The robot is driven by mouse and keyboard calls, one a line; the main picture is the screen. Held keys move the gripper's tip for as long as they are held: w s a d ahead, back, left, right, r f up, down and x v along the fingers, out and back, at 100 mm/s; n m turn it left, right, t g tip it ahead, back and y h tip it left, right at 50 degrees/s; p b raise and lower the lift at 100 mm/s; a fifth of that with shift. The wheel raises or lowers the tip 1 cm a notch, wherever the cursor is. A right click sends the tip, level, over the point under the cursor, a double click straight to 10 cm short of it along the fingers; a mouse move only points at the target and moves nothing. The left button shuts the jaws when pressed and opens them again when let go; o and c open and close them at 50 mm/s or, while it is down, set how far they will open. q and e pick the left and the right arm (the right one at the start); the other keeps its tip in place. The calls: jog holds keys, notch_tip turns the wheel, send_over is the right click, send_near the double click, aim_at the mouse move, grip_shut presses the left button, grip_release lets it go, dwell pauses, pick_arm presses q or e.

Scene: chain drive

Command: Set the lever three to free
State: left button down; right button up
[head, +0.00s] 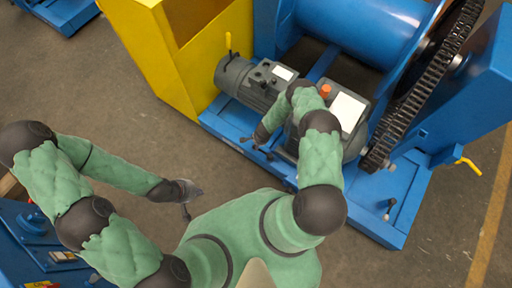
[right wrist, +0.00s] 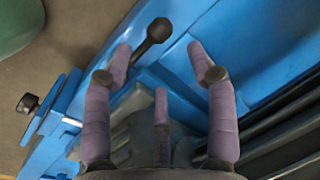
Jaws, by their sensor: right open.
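A dark lever with a round black knob (right wrist: 155,35) shows in the right wrist view, rising from the blue frame (right wrist: 235,50). My right gripper (right wrist: 160,75) is open, with its purple fingers around the near side of this lever; I cannot tell whether they touch it. In the head view my right gripper (head: 259,143) is small, at the blue frame's front edge below the grey motor. No number is readable on any lever, so I cannot tell which is lever three. My left gripper (head: 189,198) is open and empty over the bare floor.
A yellow-handled lever (head: 467,162) and a short black lever (head: 389,207) stand at the right. The grey motor (head: 247,82), the chain (head: 425,85) and the yellow housing (head: 190,55) are close by. Bare floor (head: 120,110) lies left.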

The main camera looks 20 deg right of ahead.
aim_at(263, 152)
jog(key=f+b, duration=0.1)
jog(key=f, duration=0.2)
jog(key=w+f+b, duration=0.1)
jog(key=f+b, duration=0.2)
jog(key=f, duration=0.2)
jog(key=shift+w+a+f+b, duration=0.3)
grip_shut()
